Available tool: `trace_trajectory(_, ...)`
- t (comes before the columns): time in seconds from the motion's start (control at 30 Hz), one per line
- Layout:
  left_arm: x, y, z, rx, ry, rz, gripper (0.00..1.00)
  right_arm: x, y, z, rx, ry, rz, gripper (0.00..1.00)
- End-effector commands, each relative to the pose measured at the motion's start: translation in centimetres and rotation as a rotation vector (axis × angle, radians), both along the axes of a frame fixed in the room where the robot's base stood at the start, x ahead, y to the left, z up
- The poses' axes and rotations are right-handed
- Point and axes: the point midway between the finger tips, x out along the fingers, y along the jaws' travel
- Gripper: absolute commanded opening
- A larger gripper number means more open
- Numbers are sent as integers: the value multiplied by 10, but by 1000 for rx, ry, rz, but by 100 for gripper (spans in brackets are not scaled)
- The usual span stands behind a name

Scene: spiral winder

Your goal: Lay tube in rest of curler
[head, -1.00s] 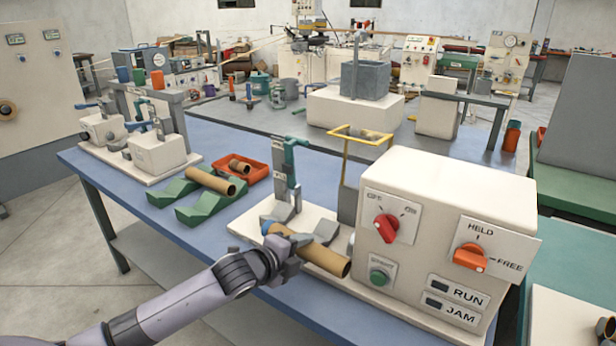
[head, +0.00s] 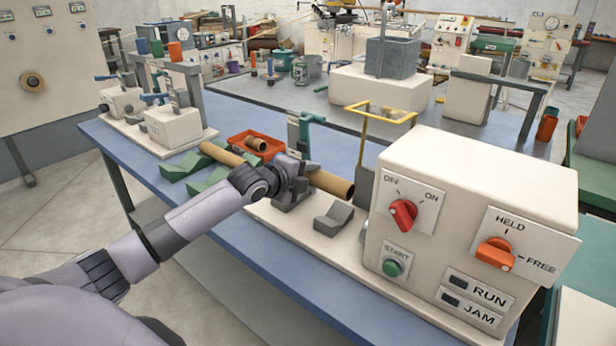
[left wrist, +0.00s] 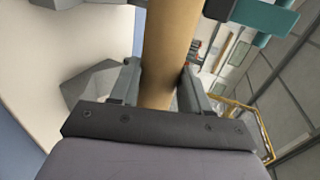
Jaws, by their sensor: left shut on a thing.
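My left gripper (head: 292,182) is shut on a brown cardboard tube (head: 331,184). The tube's open end points right; the gripper hides its left part. In the left wrist view the tube (left wrist: 168,45) runs between the two fingers. The curler has a cream base (head: 283,222), two grey V-shaped rest blocks and a teal clamp post (head: 303,132). The right rest block (head: 333,220) is empty, with the tube apart from it, above or behind. The left rest block is mostly hidden by my gripper. A grey block (left wrist: 93,86) shows beside the left finger in the wrist view. My right gripper is not in view.
The curler's control box (head: 470,215) stands right of the tube, with a yellow frame (head: 381,122) behind. Left on the blue table (head: 140,170) are green cradles (head: 184,167) bearing another tube (head: 221,153), and an orange tray (head: 238,138) with short tubes.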

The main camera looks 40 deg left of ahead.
Motion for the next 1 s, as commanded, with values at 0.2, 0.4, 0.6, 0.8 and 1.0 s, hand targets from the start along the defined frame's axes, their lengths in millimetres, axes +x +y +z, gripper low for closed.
trace_trajectory(0.2,0,0,-32,-1,0,-1,16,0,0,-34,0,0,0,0)
trace_trajectory(0.4,0,0,-51,1,0,1,16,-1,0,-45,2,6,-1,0)
trace_trajectory(0.6,0,0,-67,0,0,1,16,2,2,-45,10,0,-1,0)
trace_trajectory(0.8,0,0,-70,0,-1,1,16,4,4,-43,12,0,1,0)
trace_trajectory(1.0,0,0,-70,0,-1,1,63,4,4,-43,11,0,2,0)
